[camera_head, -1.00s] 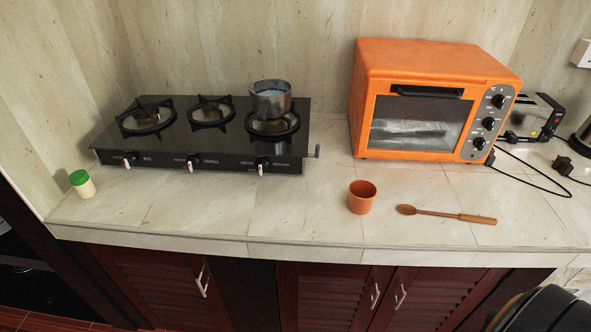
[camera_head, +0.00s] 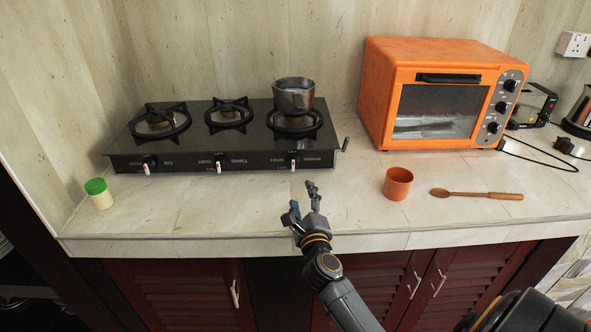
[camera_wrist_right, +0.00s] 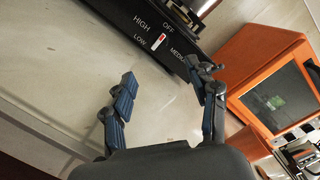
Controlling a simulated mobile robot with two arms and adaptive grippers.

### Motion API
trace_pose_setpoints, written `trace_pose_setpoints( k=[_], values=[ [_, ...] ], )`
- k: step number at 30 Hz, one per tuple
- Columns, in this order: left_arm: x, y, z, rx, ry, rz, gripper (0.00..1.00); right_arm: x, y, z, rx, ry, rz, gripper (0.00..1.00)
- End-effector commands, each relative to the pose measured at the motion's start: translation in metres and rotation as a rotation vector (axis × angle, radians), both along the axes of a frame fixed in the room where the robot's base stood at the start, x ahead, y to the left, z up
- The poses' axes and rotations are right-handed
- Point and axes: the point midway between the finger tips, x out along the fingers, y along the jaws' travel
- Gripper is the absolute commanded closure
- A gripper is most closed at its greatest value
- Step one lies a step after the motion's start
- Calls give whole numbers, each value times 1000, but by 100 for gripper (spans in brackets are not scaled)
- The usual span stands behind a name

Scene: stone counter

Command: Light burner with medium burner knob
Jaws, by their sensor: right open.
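The black gas stove (camera_head: 225,135) stands against the back wall, with three burners on top and knobs along its front. The medium burner knob (camera_head: 293,164), with a white and red marker, is at the right of the front panel; it also shows in the right wrist view (camera_wrist_right: 158,41) beside the HIGH, OFF and LOW marks. A metal pot (camera_head: 293,95) sits on the right burner (camera_head: 295,124). No flame shows. My right gripper (camera_head: 301,199) is open and empty over the counter, in front of and below the medium knob, apart from it. My left gripper is not in view.
An orange toaster oven (camera_head: 380,100) stands to the right of the stove. An orange cup (camera_head: 397,184) and a wooden spoon (camera_head: 480,194) lie right of my right gripper. A green-lidded jar (camera_head: 99,194) is at the left. The counter (camera_head: 215,205) before the stove is mostly clear.

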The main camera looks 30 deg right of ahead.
Motion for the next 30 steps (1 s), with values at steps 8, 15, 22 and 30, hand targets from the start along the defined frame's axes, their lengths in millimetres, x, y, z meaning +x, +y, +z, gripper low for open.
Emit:
trace_pose_setpoints(
  k=[8, 15, 22, 30],
  values=[
    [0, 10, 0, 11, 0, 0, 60, 33, -18, -2, 18, 4, -12, 41],
    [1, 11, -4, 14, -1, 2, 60, 80, -40, -2, 16, 3, -11, 41],
    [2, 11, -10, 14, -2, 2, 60, 112, -55, -4, 16, 5, -10, 41],
    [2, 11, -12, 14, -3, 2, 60, 124, -61, -3, 16, 6, -9, 41]
  ],
)
